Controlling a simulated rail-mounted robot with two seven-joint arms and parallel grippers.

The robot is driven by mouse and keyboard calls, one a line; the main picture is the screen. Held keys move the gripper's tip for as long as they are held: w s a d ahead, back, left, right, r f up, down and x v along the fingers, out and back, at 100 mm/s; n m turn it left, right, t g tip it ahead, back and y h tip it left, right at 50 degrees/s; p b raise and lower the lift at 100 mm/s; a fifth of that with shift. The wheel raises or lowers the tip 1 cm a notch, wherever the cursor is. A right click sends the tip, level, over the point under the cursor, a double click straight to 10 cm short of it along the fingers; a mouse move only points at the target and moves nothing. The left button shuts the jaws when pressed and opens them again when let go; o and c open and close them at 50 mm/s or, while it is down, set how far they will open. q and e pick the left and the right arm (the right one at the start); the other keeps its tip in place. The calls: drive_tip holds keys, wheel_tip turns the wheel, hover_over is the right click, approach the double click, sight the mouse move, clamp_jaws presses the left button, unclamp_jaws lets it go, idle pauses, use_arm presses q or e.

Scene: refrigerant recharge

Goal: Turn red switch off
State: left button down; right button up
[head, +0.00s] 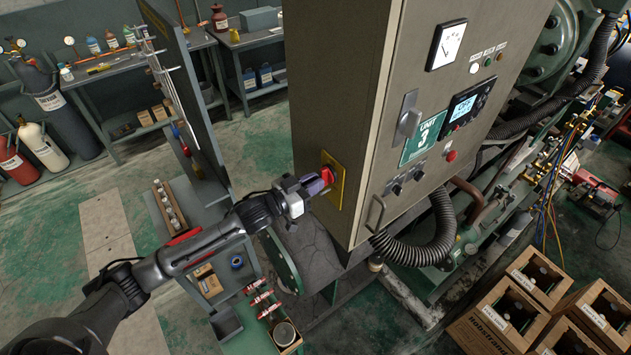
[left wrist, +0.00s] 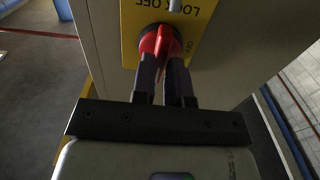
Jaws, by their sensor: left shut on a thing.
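The red switch (head: 327,175) sits on a yellow plate (head: 336,186) on the left side of the tall beige control cabinet (head: 335,100). In the left wrist view the red switch (left wrist: 160,42) is on the yellow plate (left wrist: 131,22), which carries "LOCK OFF" lettering upside down. My left gripper (head: 316,183) is at the switch, and its two dark fingers (left wrist: 163,80) are shut on the red handle, one on each side. The fingers hide part of the handle. My right gripper is not in view.
The cabinet front has a gauge (head: 448,44), a display (head: 467,106) and a grey handle (head: 408,123). Open wooden crates (head: 500,312) stand at lower right. A workbench (head: 110,75) with gas cylinders (head: 42,145) is at left. Green-stained floor lies between.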

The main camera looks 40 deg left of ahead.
use_arm(q)
drive_tip(key=shift+r, duration=0.1)
drive_tip(key=shift+n+p, duration=1.95)
drive_tip(key=shift+n, duration=0.25)
